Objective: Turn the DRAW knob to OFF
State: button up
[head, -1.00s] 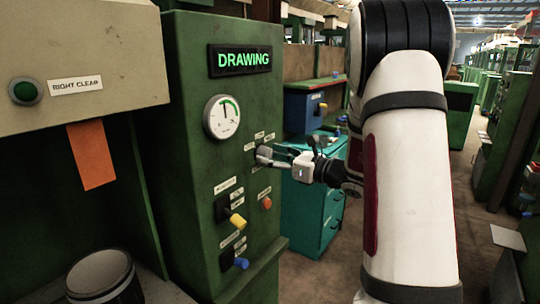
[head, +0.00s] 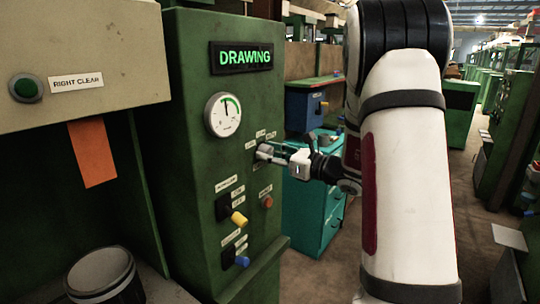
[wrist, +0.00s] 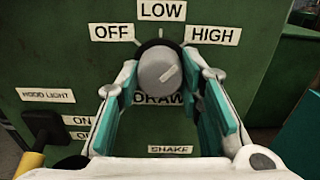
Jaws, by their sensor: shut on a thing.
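The DRAW knob (wrist: 158,70) is a grey round knob on the green machine panel. The OFF label (wrist: 112,33) is at upper left and the LOW label (wrist: 161,10) above. My gripper (wrist: 162,82) is shut on the knob, one teal-padded finger on each side. The DRAW label below the knob is partly covered.
The panel has a lit DRAWING sign (head: 240,57), a round gauge (head: 223,115) with its needle upright, a yellow-tipped switch (head: 237,217), a blue-tipped switch (head: 242,262) and a dull orange-brown button (head: 267,201). A teal cabinet (head: 305,215) stands right of the panel.

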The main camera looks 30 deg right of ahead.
jog(key=shift+f, duration=0.1)
jog(key=n+b, duration=0.4)
jog(key=b, duration=0.1)
jog(key=shift+w+f+b, duration=0.15)
jog(key=shift+b, duration=0.25)
jog(key=n+b, duration=0.4)
jog(key=b, duration=0.2)
jog(key=shift+n+b, duration=0.3)
jog(key=shift+b, duration=0.05)
jog(key=n+b, duration=0.5)
jog(key=b, duration=0.5)
jog(key=shift+d+n, duration=0.1)
jog(key=shift+n, duration=0.3)
jog(key=n+b, duration=0.3)
jog(key=b, duration=0.2)
jog(key=shift+r+n+b, duration=0.3)
jog(key=shift+b, duration=0.1)
jog(key=o, duration=1.2)
jog(key=shift+c, duration=0.2)
